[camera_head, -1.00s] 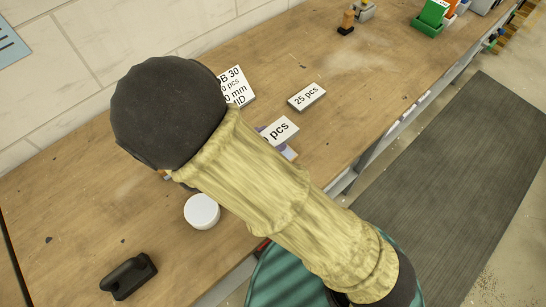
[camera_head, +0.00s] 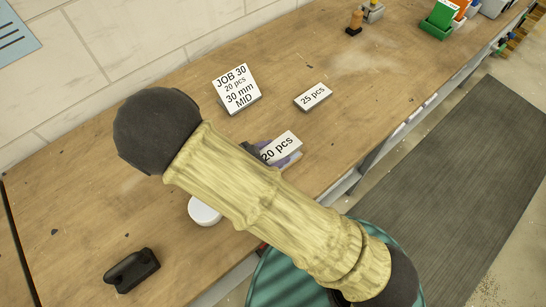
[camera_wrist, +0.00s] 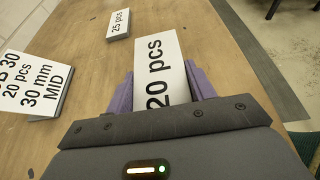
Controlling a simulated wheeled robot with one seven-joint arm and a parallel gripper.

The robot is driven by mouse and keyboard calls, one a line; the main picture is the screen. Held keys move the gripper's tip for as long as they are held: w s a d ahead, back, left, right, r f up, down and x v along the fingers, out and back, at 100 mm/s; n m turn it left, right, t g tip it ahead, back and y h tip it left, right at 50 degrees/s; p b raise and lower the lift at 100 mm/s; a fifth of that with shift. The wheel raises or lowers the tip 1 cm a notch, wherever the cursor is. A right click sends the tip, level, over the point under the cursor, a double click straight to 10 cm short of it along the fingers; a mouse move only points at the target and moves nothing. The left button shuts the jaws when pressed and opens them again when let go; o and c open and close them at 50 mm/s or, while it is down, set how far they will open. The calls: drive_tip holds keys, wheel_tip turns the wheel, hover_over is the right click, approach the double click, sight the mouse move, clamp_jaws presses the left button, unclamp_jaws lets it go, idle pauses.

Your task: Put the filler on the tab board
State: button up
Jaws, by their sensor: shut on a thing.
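A white block labelled "20 pcs" (camera_head: 281,147) is between the purple fingers of my gripper (camera_wrist: 163,92), which is shut on it. In the wrist view the block (camera_wrist: 160,68) points away from the gripper, label up. I cannot tell whether it touches the table. A similar block labelled "25 pcs" (camera_head: 313,97) lies apart on the table, farther back; the wrist view also shows it (camera_wrist: 119,24). I cannot tell which thing is the filler, and I do not make out a tab board. My arm hides part of the table.
A "JOB 30, 20 pcs, 30 mm, MID" sign (camera_head: 236,89) leans on the wooden table (camera_head: 80,200). A white round thing (camera_head: 204,211) and a black object (camera_head: 131,270) are at the front left. Green and orange bins (camera_head: 440,20) stand at the far right.

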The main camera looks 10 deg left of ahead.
sight(273, 159)
drive_tip(key=shift+f, duration=1.55)
drive_tip(key=shift+f, duration=0.1)
drive_tip(key=o, duration=1)
drive_tip(key=shift+r, duration=0.2)
drive_tip(key=b+v, duration=0.1)
drive_tip(key=v, duration=1.1)
drive_tip(key=shift+a+f, duration=0.1)
drive_tip(key=shift+f, duration=0.05)
